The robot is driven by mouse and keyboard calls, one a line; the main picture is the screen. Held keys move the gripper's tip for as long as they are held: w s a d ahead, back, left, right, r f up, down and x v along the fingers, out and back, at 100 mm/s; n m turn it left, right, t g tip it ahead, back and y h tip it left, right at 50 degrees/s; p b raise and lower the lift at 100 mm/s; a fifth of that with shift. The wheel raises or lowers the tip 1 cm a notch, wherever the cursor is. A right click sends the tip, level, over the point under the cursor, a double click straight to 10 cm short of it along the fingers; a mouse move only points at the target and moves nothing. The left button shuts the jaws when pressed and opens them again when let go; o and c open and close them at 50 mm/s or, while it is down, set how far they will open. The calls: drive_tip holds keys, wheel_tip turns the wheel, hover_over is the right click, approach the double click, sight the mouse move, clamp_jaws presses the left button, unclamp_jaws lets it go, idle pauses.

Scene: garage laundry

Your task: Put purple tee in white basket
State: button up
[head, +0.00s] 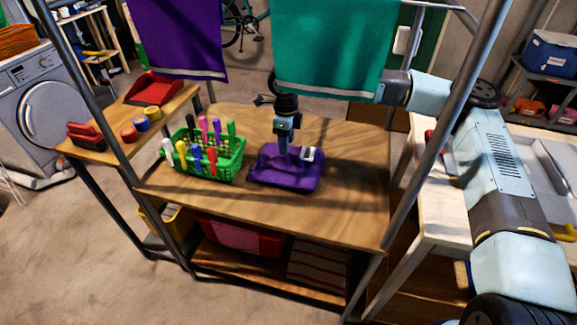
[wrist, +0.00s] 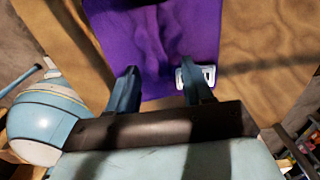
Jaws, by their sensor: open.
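A folded purple cloth (head: 285,172), which looks like the purple tee, lies flat on the wooden table with a white tag at its right side. It also fills the upper middle of the wrist view (wrist: 150,40). My gripper (head: 284,150) is directly over the cloth, pointing down, with its fingers apart. In the wrist view the fingers of my gripper (wrist: 160,85) straddle part of the purple cloth, the right finger close to the white tag. I cannot tell whether the fingertips touch the cloth. No white basket can be clearly made out in either view.
A green basket (head: 238,168) of coloured pegs stands left of the cloth. A purple cloth (head: 180,40) and a teal cloth (head: 330,45) hang above the wooden table (head: 335,220). Metal posts (head: 425,125) frame it. The table's front right is clear.

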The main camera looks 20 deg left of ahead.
sight(287, 162)
drive_tip(key=shift+w+d+f, duration=0.1)
drive_tip(key=shift+d+f, duration=0.05)
drive_tip(key=shift+f, duration=2.5)
drive_tip(key=shift+c, duration=0.5)
clamp_jaws()
